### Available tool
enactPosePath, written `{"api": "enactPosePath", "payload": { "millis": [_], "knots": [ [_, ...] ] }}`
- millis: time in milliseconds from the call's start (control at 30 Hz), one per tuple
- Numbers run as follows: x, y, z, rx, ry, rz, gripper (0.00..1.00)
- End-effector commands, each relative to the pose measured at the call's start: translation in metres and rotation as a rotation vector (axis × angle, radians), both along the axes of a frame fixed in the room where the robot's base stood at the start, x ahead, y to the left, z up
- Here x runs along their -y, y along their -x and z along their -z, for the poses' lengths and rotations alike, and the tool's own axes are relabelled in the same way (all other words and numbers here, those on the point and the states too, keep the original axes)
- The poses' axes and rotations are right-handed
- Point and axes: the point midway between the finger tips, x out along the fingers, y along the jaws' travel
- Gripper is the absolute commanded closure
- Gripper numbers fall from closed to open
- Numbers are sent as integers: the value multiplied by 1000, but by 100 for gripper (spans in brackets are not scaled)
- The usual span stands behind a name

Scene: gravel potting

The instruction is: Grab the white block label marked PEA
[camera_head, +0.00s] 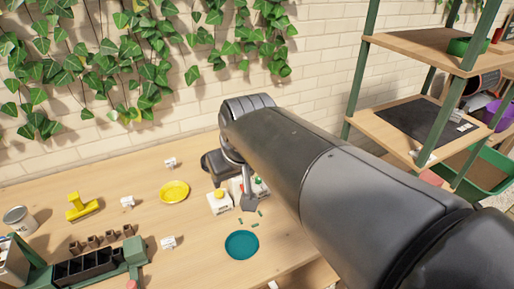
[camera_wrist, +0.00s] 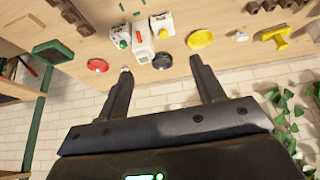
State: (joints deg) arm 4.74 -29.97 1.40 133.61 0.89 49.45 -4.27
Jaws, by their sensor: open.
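Small white block labels stand on the wooden table in the head view: one near the back (camera_head: 170,162), one at the left (camera_head: 127,202) and one nearer the front (camera_head: 168,242). Their lettering is too small to read, so I cannot tell which is marked PEA. In the wrist view a small white block (camera_wrist: 241,36) lies near the yellow plate. My gripper (camera_wrist: 160,64) is open, with nothing between its fingers. It is above the table's back area, and my arm hides much of the table in the head view.
White boxes with coloured tops (camera_head: 220,202) stand near my gripper. A yellow plate (camera_head: 174,191), a teal plate (camera_head: 242,245), a yellow stand (camera_head: 82,208) and a black tray (camera_head: 85,268) share the table. A shelf (camera_head: 425,50) is at the right; a brick wall is behind.

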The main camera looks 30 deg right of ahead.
Motion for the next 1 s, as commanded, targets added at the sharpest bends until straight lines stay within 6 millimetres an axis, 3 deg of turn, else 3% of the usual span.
{"api": "enactPosePath", "payload": {
  "millis": [33, 233, 467, 767, 1000],
  "knots": [
    [5, -18, -1, -11, 4, 3, 38],
    [28, -84, -2, -30, 18, 0, 38],
    [62, -160, 13, -49, 22, -4, 38],
    [121, -250, 60, -68, 14, -7, 38],
    [178, -310, 117, -77, -6, -1, 38]
  ]
}}
